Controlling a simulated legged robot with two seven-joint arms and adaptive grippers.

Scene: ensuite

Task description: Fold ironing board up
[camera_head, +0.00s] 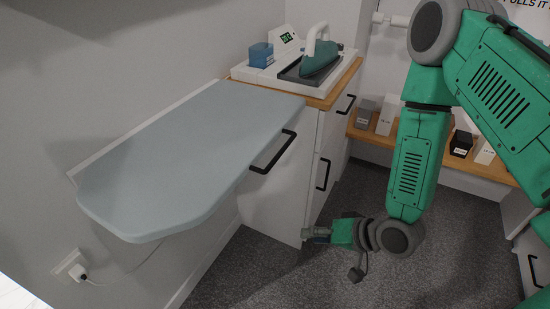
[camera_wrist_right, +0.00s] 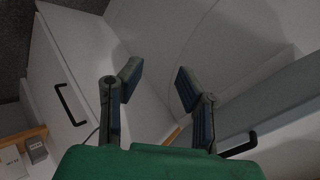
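The ironing board (camera_head: 165,155) has a pale blue-grey top and lies flat, extended along the wall at left. A black handle (camera_head: 273,153) shows at its right edge beside the white cabinet; I cannot tell which of the two it is fixed to. My right gripper (camera_head: 312,234) is low, in front of the cabinet and to the right of the board, apart from it. In the right wrist view the right gripper (camera_wrist_right: 158,76) is open, with nothing between its fingers. One black handle (camera_wrist_right: 238,146) shows at lower right there. My left gripper is not in view.
A white cabinet (camera_head: 283,195) with black handles has a wooden top holding an iron (camera_head: 318,55) on its station and a blue container (camera_head: 261,54). A low wooden shelf (camera_head: 376,139) holds small boxes. A plugged cord (camera_head: 80,272) hangs below the board. The grey floor is clear.

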